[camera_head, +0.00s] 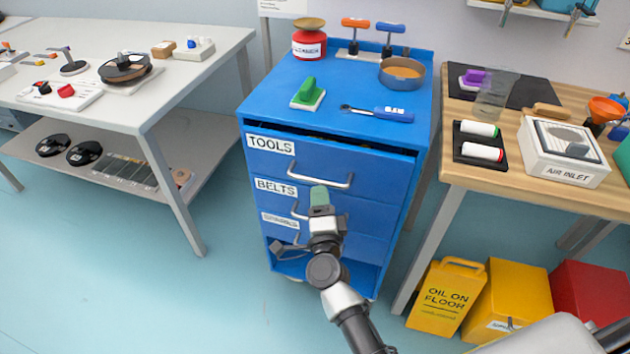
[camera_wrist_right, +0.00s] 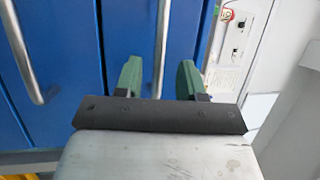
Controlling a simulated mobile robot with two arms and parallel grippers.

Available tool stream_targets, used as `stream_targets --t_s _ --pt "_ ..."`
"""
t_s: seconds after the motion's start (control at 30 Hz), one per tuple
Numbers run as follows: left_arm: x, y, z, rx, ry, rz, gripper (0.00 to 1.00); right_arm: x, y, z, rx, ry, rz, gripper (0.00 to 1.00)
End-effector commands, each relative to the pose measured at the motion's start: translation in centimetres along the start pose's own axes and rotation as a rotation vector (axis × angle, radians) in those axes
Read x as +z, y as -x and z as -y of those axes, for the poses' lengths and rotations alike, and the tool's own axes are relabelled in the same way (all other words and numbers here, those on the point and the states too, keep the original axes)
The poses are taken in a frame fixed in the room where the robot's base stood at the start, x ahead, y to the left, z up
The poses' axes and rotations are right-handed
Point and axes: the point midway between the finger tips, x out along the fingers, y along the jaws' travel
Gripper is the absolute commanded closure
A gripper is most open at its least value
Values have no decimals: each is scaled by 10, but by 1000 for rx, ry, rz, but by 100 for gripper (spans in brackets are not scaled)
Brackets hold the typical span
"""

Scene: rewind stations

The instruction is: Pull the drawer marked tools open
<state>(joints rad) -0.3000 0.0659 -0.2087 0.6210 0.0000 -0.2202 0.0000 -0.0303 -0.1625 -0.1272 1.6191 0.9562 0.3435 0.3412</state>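The drawer marked tools (camera_head: 330,165) is the top drawer of a blue cabinet (camera_head: 262,112). A dark gap shows along its upper edge, with a little of its contents visible. Its silver handle (camera_head: 335,185) is a bar across the front. My right gripper (camera_head: 320,193) is at this handle, its green fingertips close to the bar. In the right wrist view, the handle (camera_wrist_right: 162,45) runs between the two green fingers (camera_wrist_right: 158,80), which stand apart on either side. I cannot tell whether either finger touches it. My left gripper is not in view.
Drawers marked belts (camera_head: 276,186) and another below it are shut. Floor at left is clear.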

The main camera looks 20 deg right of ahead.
Motion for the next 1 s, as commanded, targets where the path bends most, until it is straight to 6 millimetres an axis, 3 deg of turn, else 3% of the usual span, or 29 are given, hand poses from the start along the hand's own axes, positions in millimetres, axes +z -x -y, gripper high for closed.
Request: stream_targets --t_s 0.1,0.3,0.67,0.7,0.93,1.0 --pt "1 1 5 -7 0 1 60 1 -23 1 -2 2 1 61" --pt "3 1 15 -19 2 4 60 1 -47 0 -1 1 1 61" --pt "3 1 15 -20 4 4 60 1 -53 -1 1 2 2 61" --pt "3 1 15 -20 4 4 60 1 -53 -1 1 2 2 62" --pt "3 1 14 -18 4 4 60 1 -53 -1 1 2 2 98" --pt "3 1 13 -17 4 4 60 1 -53 -1 1 2 2 100"
